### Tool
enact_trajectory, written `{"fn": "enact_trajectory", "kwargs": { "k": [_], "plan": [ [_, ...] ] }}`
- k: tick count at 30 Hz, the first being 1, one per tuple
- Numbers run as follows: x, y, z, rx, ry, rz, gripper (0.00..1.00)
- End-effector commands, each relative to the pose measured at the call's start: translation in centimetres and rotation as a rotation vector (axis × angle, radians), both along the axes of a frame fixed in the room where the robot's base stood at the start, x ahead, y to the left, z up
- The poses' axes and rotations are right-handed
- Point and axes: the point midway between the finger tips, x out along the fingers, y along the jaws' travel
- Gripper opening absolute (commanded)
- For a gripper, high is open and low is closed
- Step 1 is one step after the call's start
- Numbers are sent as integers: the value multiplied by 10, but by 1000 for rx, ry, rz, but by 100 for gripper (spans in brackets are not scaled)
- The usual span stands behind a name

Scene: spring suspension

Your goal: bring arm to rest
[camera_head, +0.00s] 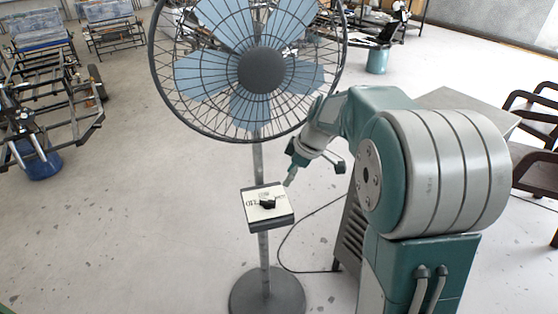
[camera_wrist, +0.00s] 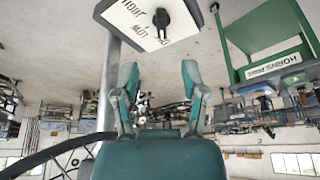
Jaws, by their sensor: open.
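My gripper (camera_head: 315,166) is to the right of the fan's pole and close to the control box, in front of the large blue-bladed fan (camera_head: 262,70). In the wrist view its two fingers (camera_wrist: 160,88) are spread apart with nothing between them. The control box (camera_head: 268,207) has a white face with a black knob (camera_head: 267,203). The wrist view, which looks upside down, shows the box (camera_wrist: 178,38) and its knob (camera_wrist: 161,19) beyond the fingers, with lettering including "LOW" and "HIGH". The fingers look apart from the knob.
The fan's round base (camera_head: 268,293) stands on the floor. A grey cabinet (camera_head: 350,235) is beside my arm, with a cable on the floor. Wooden chairs (camera_head: 535,160) are at the right. A metal frame (camera_head: 50,95) stands at the left. Open floor lies at the left front.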

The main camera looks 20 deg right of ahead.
Motion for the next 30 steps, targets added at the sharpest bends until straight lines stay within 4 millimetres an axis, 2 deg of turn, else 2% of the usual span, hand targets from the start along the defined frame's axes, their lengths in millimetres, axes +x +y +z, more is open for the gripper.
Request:
{"fn": "enact_trajectory", "kwargs": {
  "k": [5,8,12,18,24,30],
  "plan": [
    [-4,2,4,-4,1,-11,56],
    [-19,10,17,-15,7,-64,56],
    [-55,24,42,-37,16,-201,56],
    [-109,40,65,-55,15,-412,56],
    [-164,50,77,-46,-13,-626,56],
    [-214,54,77,-7,-55,-837,56]
  ]
}}
